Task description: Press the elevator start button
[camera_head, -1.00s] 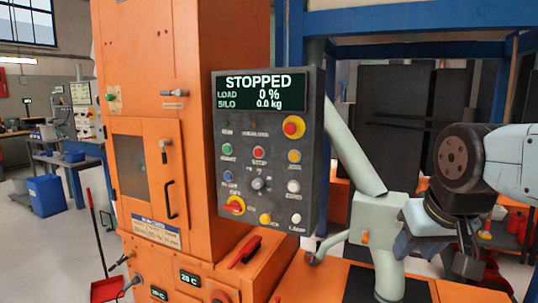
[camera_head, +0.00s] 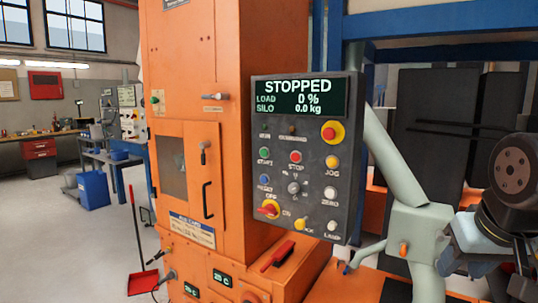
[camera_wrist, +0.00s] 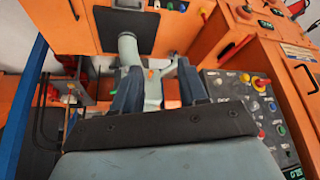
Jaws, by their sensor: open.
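The grey control panel (camera_head: 309,222) is mounted on the orange elevator housing, and its screen (camera_head: 299,98) reads STOPPED, LOAD 0 %, SILO 0.0 kg. The green start button (camera_head: 264,153) is on the panel's left side, left of the red stop button (camera_head: 296,156). In the wrist view the panel appears inverted at the right, with the green start button (camera_wrist: 280,130) near its right edge. My gripper (camera_wrist: 158,88) is open, its two dark fingers apart with nothing between them. It is away from the panel, to its right in the head view, touching no button.
A yellow-ringed red button (camera_head: 333,132) and a red-yellow rotary switch (camera_head: 269,209) share the panel. A pale pipe (camera_head: 395,165) and blue frame stand right of the panel. A red-handled lever (camera_head: 277,256) lies below it. The space before the panel looks clear.

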